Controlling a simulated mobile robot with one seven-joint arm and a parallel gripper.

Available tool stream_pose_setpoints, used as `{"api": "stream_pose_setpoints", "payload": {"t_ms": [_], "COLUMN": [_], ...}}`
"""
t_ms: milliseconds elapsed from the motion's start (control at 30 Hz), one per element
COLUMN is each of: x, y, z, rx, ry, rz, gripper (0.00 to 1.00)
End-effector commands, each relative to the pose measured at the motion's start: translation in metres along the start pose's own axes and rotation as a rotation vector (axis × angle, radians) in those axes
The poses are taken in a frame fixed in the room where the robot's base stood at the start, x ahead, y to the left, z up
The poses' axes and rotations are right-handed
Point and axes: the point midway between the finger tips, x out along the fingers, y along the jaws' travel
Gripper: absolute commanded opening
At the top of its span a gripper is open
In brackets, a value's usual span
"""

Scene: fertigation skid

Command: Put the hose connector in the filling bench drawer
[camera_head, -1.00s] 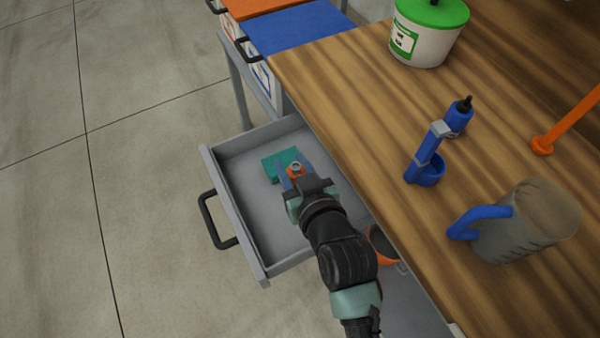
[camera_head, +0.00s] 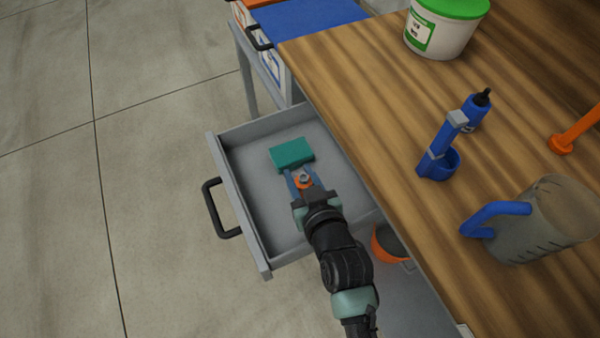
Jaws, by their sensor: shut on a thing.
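The filling bench drawer (camera_head: 262,262) is pulled open, with its black handle (camera_head: 214,210) at its front. My gripper (camera_head: 299,178) is over the drawer's inside, fingers pointing towards its far end. A teal block (camera_head: 291,153) lies on the drawer floor just beyond the fingertips. I cannot tell whether the connector touches the drawer floor.
The wooden bench top (camera_head: 370,110) lies right of the drawer. On it are a blue holder (camera_head: 437,155), a clear jug with a blue handle (camera_head: 545,220) and a white bucket with a green lid (camera_head: 440,30). An orange bucket (camera_head: 380,246) is below the bench edge. The drawer's left floor is clear.

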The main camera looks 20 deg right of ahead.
Motion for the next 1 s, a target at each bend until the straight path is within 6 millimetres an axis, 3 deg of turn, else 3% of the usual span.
{"api": "stream_pose_setpoints", "payload": {"t_ms": [267,300,467,833,933,1000], "x": [0.003,0.003,0.003,0.001,-0.004,-0.013], "y": [0.0,0.0,0.0,0.0,0.0,0.002], "z": [0.006,0.006,0.006,0.001,-0.01,-0.006], "rx": [0.001,0.001,0.001,0.0,0.0,-0.003], "ry": [0.0,0.0,0.0,0.001,0.002,-0.002], "rz": [0.0,0.0,0.0,0.0,-0.001,0.002], "gripper": [0.0,0.4,0.69,0.69,0.69,0.69]}}
